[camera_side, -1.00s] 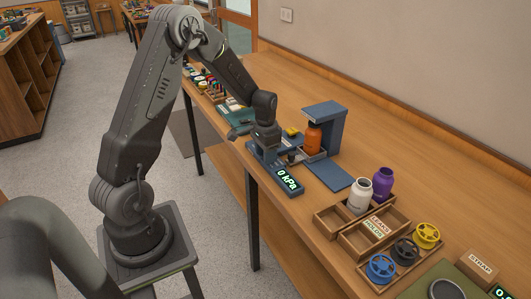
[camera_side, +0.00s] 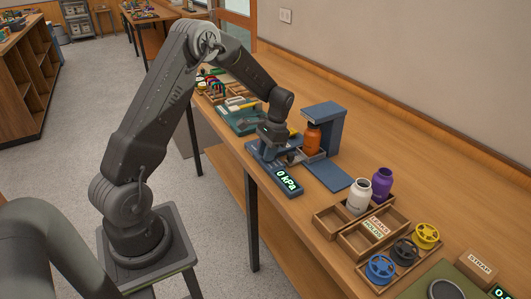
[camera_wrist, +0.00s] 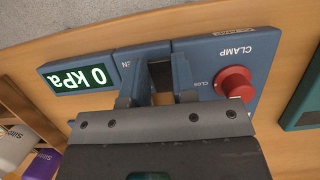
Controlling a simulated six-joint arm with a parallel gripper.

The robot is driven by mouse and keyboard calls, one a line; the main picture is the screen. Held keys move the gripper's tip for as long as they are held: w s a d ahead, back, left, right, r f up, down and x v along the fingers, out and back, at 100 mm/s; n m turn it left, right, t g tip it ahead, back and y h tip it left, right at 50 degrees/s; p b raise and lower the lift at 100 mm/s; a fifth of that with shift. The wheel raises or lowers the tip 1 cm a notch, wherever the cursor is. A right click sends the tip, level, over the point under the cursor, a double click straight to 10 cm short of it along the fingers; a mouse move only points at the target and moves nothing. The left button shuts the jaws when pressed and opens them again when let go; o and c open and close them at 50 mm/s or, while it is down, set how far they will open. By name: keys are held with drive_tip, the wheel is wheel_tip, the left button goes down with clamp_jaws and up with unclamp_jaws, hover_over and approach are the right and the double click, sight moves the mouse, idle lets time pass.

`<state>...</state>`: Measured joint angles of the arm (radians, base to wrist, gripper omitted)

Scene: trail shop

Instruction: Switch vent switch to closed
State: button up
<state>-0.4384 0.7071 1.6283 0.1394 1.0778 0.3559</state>
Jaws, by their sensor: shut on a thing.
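The blue control unit (camera_wrist: 215,62) fills the middle of the wrist view, with its lettering upside down. A "CLAMP" label and a partly covered label beginning "CLOS" show on it. My gripper (camera_wrist: 160,88) reaches down onto this unit, and its fingers straddle a small dark part, the vent switch (camera_wrist: 160,72). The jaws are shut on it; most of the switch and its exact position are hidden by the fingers. In the side view my gripper (camera_side: 271,147) is low over the unit, behind its display (camera_side: 288,181), which reads 0 kPa.
A red knob (camera_wrist: 235,82) stands close beside my fingers. An orange bottle (camera_side: 312,138) stands under the blue stand (camera_side: 326,112). White (camera_side: 359,197) and purple (camera_side: 382,182) bottles stand nearer the front. A green tray (camera_side: 238,122) lies beyond my gripper.

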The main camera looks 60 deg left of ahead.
idle(0.4)
drive_tip(key=o, duration=0.9)
drive_tip(key=v, duration=1.4)
drive_tip(key=shift+w+f, duration=0.1)
drive_tip(key=shift+w, duration=0.1)
